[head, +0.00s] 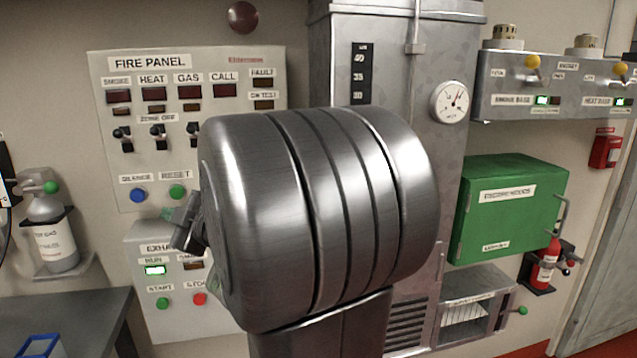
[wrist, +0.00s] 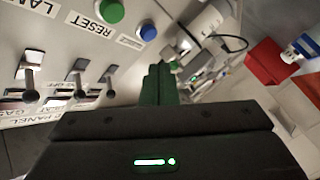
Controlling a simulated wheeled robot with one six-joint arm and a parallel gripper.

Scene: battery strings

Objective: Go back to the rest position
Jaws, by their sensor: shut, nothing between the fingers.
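My gripper (wrist: 158,75) shows in the wrist view as a dark body with a lit green bar and green fingers pointing up the picture. The fingers are together and nothing shows between them. They are beside the fire panel (wrist: 50,55), near its green reset button (wrist: 110,12) and blue silence button (wrist: 148,32); I cannot tell the exact gap. In the head view, a large metal link of my arm fills the middle, and the gripper is mostly hidden behind it. The fire panel (head: 105,75) stands behind at the left.
An exhaust panel (head: 140,240) is below the fire panel. A gas bottle (head: 50,232) stands at the left by a grey bench (head: 85,310). At the right are a green box (head: 510,225), a red extinguisher (head: 546,265) and a grey control box (head: 500,105). A grey cabinet (head: 450,60) stands behind my arm.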

